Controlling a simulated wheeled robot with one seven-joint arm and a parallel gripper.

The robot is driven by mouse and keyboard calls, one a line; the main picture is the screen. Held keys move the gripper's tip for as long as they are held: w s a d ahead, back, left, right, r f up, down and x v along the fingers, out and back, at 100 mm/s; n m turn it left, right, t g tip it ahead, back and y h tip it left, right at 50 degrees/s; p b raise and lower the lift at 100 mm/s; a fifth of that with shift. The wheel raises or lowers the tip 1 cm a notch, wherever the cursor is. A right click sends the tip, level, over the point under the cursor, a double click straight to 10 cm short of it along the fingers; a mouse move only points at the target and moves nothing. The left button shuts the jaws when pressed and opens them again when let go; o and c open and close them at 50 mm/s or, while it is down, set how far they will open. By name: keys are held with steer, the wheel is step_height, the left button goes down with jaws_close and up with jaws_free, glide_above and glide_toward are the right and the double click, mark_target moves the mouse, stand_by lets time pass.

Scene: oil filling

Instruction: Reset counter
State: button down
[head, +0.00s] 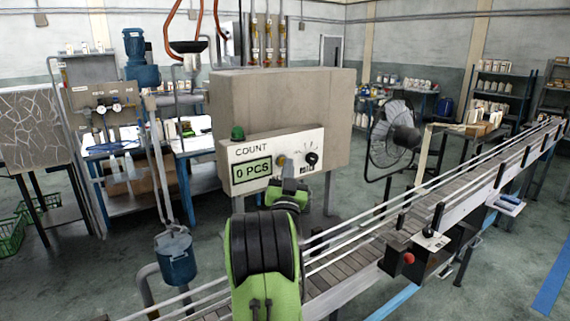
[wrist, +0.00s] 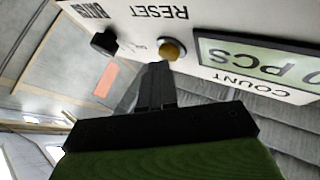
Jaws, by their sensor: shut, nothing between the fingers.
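The counter panel (head: 306,150) is white and sits on the front of a grey box. Its display (head: 245,172) reads "0 PCS" beneath the word COUNT. A yellow reset button (head: 281,160) is right of the display, with a black knob (head: 311,158) further right. In the wrist view the panel appears upside down, with the yellow button (wrist: 172,50) just beyond my gripper (wrist: 158,70). My gripper is shut and empty, its tips close to the button's lower edge. I cannot tell whether they touch it. In the head view my arm hides most of the gripper.
The grey box (head: 285,95) rises behind the panel. A conveyor (head: 400,235) with rails runs below it toward the back right. A fan (head: 393,135) stands right of the box.

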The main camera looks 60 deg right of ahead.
steer(key=shift+s, duration=0.15)
steer(key=shift+s+a+b, duration=0.35)
steer(key=shift+s+a, duration=0.1)
steer(key=shift+s, duration=0.2)
steer(key=shift+s, duration=0.1)
steer(key=shift+s+a, duration=0.35)
steer(key=shift+s, duration=0.35)
steer(key=shift+s+a, duration=0.4)
steer(key=shift+s, duration=0.35)
steer(key=shift+s+a, duration=0.35)
steer(key=shift+s, duration=0.35)
